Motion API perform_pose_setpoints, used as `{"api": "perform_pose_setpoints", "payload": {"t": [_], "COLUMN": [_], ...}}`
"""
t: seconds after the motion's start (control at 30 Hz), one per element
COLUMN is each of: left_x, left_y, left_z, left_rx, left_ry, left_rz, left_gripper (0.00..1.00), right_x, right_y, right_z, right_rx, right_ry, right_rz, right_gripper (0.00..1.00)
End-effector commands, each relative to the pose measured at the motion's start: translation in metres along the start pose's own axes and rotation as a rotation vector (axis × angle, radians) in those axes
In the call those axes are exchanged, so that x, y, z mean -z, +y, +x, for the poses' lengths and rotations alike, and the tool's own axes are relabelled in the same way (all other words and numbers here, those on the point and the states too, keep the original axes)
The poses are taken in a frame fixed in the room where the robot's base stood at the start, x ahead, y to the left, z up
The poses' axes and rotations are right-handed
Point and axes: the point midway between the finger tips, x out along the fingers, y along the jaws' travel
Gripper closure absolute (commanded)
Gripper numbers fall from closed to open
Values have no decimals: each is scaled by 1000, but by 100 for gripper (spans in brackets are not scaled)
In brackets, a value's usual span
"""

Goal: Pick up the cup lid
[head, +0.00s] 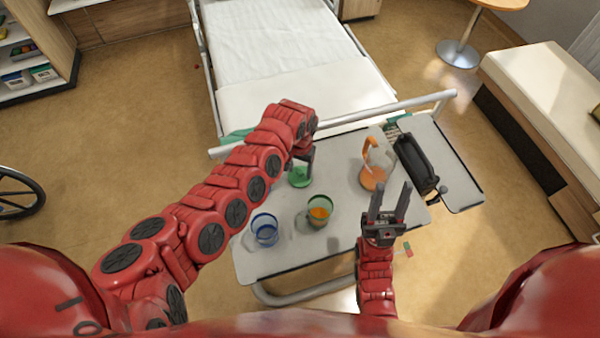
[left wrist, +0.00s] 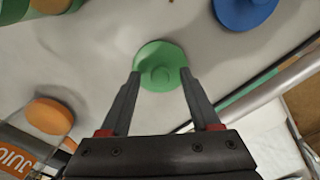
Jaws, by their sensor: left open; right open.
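A round green cup lid (left wrist: 160,62) with a raised knob lies flat on the grey table. In the head view the green lid (head: 299,179) shows just below my left gripper (head: 303,158). In the left wrist view my left gripper (left wrist: 160,78) is open, its fingertips at either side of the lid's near part. I cannot tell the height between them. My right gripper (head: 391,192) is open and empty over the table's right part.
A blue cup (head: 265,231) and a green cup with orange contents (head: 319,213) stand at the table's front. A clear jug (head: 380,155) and a black device (head: 416,163) are on the right. The bed (head: 290,60) lies behind the table (head: 260,269).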

Motion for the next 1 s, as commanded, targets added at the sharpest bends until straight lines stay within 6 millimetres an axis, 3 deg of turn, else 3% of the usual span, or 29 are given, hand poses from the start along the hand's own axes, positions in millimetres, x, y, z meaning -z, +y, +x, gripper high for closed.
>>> {"api": "perform_pose_setpoints", "payload": {"t": [0.23, 0.6, 1.0], "left_x": [0, 0, 1], "left_y": [0, 0, 0], "left_z": [2, 2, 0], "left_rx": [0, 0, 0], "left_ry": [1, 1, 2], "left_rz": [0, 0, 0], "left_gripper": [37, 100, 100], "right_x": [0, 0, 0], "right_y": [0, 0, 0], "right_z": [0, 0, -1], "right_rx": [0, 0, 0], "right_ry": [0, 0, 0], "right_rz": [0, 0, 0], "right_gripper": [55, 55, 55]}}
